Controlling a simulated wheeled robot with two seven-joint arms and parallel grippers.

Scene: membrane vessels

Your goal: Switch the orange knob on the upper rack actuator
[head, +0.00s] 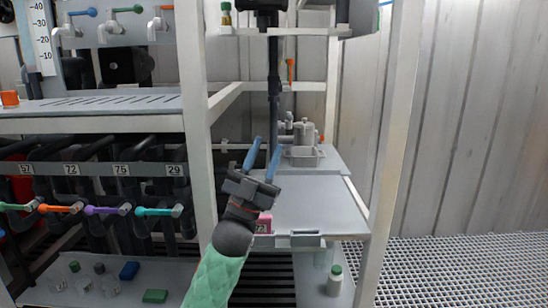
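Several orange parts show, and I cannot tell for sure which is the rack actuator's knob. A small orange handle (290,70) stands upright on the rack behind the white posts. An orange-topped tap (166,8) is at the upper left, beside blue and teal ones. An orange lever (60,209) is in the lower row under label 72. My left gripper (267,143) points up and away in front of the grey shelf, with its two blue fingers apart and nothing seen between them. It is below the upright orange handle in the picture. My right gripper is out of view.
White posts (194,110) stand left and right (396,130) of the shelf bay. A grey metal fitting (303,132) sits in a tray at the shelf's back. A pink block (264,223) is by my wrist. A green-capped bottle (335,281) stands low right. Grated floor (460,265) is clear.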

